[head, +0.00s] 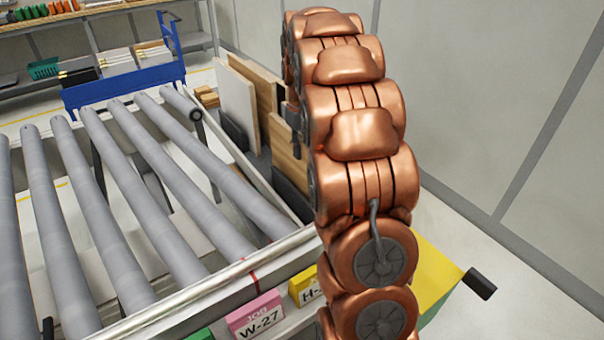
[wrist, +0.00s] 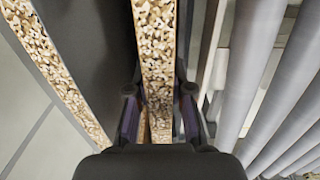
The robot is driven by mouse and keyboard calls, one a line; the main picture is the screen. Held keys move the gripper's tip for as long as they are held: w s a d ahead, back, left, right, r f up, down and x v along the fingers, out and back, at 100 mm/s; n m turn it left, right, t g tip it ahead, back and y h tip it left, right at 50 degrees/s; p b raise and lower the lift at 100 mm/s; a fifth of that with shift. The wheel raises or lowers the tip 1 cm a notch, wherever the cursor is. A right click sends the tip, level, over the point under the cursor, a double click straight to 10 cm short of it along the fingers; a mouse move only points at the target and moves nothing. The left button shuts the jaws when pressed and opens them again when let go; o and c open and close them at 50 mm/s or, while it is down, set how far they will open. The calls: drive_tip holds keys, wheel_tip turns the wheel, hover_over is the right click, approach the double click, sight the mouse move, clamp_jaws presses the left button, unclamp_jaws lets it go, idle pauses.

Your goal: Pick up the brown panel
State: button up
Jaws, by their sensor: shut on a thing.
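A brown wood-grain panel (head: 286,155) stands on edge beside the roller conveyor in the head view, partly hidden behind my arm. In the wrist view, my gripper (wrist: 159,112) is shut on a panel with a speckled chipboard edge (wrist: 157,55), one finger on each side. This looks like the brown panel, though its face is barely visible there. In the head view, my gripper (head: 294,122) is mostly hidden by my arm, at the panel's upper edge.
Another chipboard edge (wrist: 50,70) runs left of the held panel. Conveyor rollers (head: 150,190) lie close on one side, a wall (head: 500,90) on the other. Label blocks (head: 256,315) line the front.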

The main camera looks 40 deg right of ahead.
clamp_jaws()
drive_tip(key=shift+r, duration=0.1)
idle(0.3)
drive_tip(key=shift+w+r, duration=0.1)
drive_tip(key=shift+r, duration=0.35)
wheel_tip(320, 180, up, 27)
drive_tip(key=p, duration=1.2)
drive_tip(key=shift+p, duration=0.3)
